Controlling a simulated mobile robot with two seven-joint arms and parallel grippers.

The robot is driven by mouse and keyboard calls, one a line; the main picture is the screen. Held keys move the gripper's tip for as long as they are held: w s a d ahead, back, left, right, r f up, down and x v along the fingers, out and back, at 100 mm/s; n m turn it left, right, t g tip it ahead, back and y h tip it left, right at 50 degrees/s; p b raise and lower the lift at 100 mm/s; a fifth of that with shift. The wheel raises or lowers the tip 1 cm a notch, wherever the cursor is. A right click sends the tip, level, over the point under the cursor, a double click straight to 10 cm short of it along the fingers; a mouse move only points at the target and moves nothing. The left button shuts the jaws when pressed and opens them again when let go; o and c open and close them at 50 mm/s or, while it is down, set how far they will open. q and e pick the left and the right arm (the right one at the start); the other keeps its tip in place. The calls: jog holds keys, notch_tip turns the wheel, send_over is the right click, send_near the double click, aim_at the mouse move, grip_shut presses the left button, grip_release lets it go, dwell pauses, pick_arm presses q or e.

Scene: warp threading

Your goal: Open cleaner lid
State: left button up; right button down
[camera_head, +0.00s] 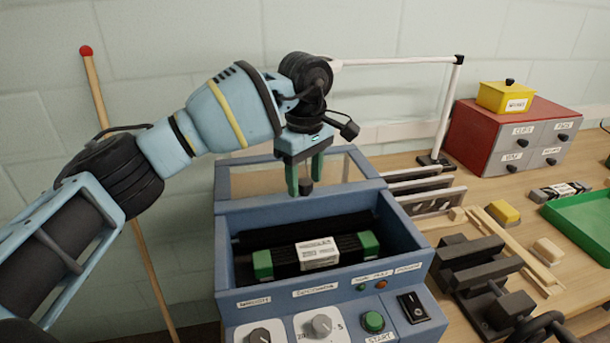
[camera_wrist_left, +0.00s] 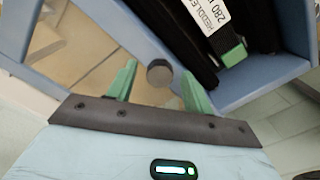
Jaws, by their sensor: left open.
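The blue cleaner (camera_head: 226,262) stands in the middle of the head view, its tank uncovered. Inside lies a dark bar with green end blocks and a white label (camera_head: 318,251). The lid (camera_head: 345,160), a clear pane in a blue frame, is at the back of the tank, clear of the opening. Its dark round knob (camera_wrist_left: 159,70) sits between the green fingers in the left wrist view. My left gripper (camera_head: 305,182) is open around the knob, with gaps visible on both sides. My right gripper is in neither view.
Right of the cleaner are grey slotted racks (camera_head: 430,195), a dark clamp-like device (camera_head: 480,265), a yellow block (camera_head: 502,212) and a green tray (camera_head: 585,222). A red drawer box (camera_head: 478,135) stands behind. A red-tipped pole (camera_head: 105,125) leans on the wall at left.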

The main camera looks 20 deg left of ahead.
pick_arm(q)
jog(key=shift+r, duration=3.9)
